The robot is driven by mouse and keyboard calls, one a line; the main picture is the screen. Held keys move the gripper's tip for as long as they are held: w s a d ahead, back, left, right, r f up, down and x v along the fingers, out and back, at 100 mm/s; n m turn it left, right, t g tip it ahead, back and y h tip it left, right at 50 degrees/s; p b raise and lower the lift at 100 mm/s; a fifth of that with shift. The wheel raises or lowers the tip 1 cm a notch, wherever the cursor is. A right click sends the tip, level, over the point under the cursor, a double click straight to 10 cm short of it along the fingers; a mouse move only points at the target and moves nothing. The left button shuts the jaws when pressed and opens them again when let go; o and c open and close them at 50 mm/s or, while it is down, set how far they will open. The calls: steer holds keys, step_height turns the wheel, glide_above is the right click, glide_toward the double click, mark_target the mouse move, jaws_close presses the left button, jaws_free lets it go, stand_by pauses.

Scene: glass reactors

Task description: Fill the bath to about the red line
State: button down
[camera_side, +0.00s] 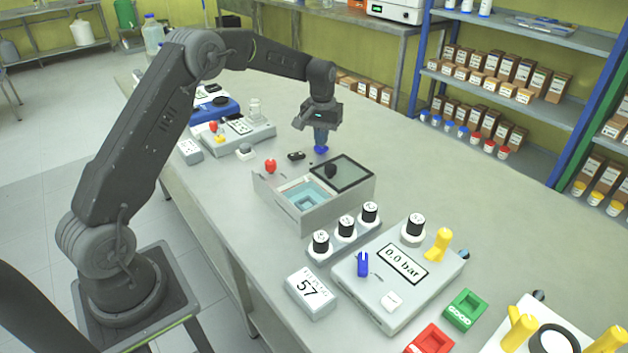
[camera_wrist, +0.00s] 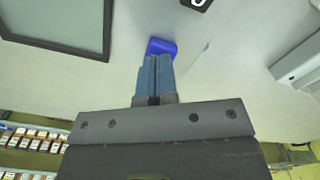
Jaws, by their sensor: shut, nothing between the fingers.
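The bath (camera_side: 299,217) is a grey-white box on the bench in the side view, with pale blue water (camera_side: 308,195) in its open left part. I cannot make out a red line. A dark glass lid (camera_side: 350,174) with a black knob (camera_side: 330,171) covers its right part; it also shows at upper left in the wrist view (camera_wrist: 52,55). My gripper (camera_side: 321,146) points down behind the bath, its fingers shut. A small blue handle (camera_side: 321,150) is at the fingertips. In the wrist view it lies just beyond the shut fingers (camera_wrist: 155,60); contact is unclear.
A red knob (camera_side: 270,166) and a small black piece (camera_side: 296,156) are near the bath's left and back. Black-capped bottles (camera_side: 346,226), a 0.0 bar box (camera_side: 403,263) and a box reading 57 (camera_side: 312,292) stand in front. Bench right of the bath is clear.

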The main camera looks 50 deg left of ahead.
steer(key=shift+r, duration=2.9)
steer(key=shift+s+d+r, duration=0.15)
steer(key=shift+d+r, duration=0.05)
steer(key=shift+r, duration=0.15)
steer(key=s+d+r+m+t, duration=0.3)
steer(key=s+d+r, duration=0.9)
steer(key=s, duration=0.4)
steer(key=s+d+f+m+t, duration=0.1)
steer(key=s+d, duration=0.1)
steer(key=s, duration=0.6)
steer(key=s+d+f+m+t, duration=0.1)
steer(key=s+d+f+m, duration=0.1)
steer(key=s, duration=0.7)
steer(key=shift+d+t, duration=0.3)
steer(key=shift+d, duration=0.35)
